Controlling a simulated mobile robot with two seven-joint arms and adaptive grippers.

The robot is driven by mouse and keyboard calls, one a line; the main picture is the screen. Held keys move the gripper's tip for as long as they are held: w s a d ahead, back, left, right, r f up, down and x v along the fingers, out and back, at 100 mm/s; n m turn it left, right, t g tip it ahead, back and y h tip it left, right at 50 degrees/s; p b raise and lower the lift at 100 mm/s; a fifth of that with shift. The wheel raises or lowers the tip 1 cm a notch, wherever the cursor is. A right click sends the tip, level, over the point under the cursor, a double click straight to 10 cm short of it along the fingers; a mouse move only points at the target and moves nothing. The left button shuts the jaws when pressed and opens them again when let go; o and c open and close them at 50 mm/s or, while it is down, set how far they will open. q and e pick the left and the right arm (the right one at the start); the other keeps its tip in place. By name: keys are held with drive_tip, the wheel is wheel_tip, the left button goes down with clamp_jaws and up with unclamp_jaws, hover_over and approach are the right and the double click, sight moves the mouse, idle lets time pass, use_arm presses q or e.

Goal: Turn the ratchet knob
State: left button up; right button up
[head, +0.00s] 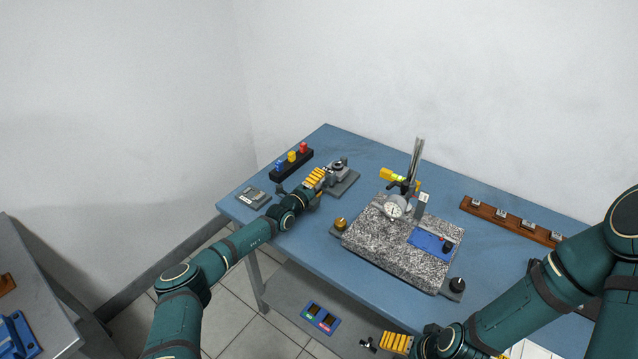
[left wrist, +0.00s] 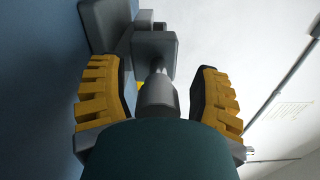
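A micrometer-like device with a grey metal body (head: 339,166) stands on a grey base plate (head: 343,185) near the back left of the blue table. My left gripper (head: 321,174) is at its left side. In the left wrist view, a grey stepped cylinder (left wrist: 157,93), apparently the knob end, lies between the two yellow fingers. The fingers are apart, and a gap shows at least on the right side of the cylinder. The knob is hidden behind the fingers in the head view. My right gripper (head: 384,343) is low at the bottom edge, away from the device; its opening is unclear.
A black rack (head: 291,163) with blue, yellow and red pieces stands behind my left gripper. A small grey box (head: 251,198) lies to its left. A granite plate (head: 385,240) with a dial gauge (head: 394,208) is right of it. A wooden strip (head: 512,223) lies farther right.

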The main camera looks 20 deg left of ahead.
use_arm(q)
drive_tip(key=shift+s+f, duration=0.1)
drive_tip(key=shift+s, duration=0.25)
drive_tip(key=v, duration=1.1)
drive_tip(key=shift+s+a, duration=0.1)
drive_tip(key=shift+s, duration=0.1)
